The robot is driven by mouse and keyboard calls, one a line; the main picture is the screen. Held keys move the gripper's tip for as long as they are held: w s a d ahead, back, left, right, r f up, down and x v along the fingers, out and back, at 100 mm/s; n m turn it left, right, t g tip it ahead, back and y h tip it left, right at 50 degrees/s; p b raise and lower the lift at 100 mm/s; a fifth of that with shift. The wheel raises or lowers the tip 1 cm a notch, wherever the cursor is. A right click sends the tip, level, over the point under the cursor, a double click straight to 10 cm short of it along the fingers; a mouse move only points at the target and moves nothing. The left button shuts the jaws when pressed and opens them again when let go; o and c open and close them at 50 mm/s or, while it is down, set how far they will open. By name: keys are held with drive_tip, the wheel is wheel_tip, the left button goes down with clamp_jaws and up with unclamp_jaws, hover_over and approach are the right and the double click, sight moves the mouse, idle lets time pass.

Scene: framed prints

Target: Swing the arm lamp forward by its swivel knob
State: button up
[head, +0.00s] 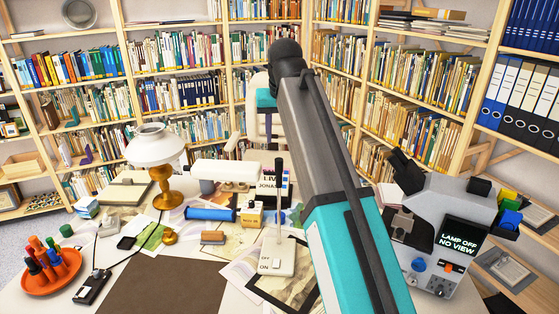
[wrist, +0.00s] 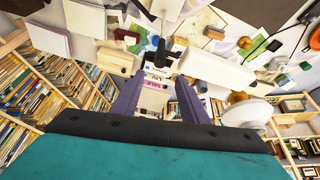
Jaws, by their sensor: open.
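The arm lamp has a long white head (head: 225,172) pointing left, and a white base (head: 270,262) marked ON and OFF on the desk. In the wrist view its white head (wrist: 217,70) lies to the right of a dark swivel knob (wrist: 162,52). My gripper (wrist: 163,90) is open, with its two purple fingers apart. The knob shows just beyond the fingertips, roughly between them in the picture. Whether they touch it cannot be told. In the head view my arm crosses the middle and the fingers are not clear.
A white-shaded brass lamp (head: 157,147) stands to the left. A microscope (head: 440,215) with a screen reading "LAMP OFF NO VIEW" stands at right. A blue roll (head: 210,214), small bottles and an orange tray (head: 50,278) crowd the desk. Bookshelves line the back.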

sight(279, 157)
drive_tip(key=shift+p+x, duration=1.45)
drive_tip(key=shift+x, duration=4.9)
clamp_jaws()
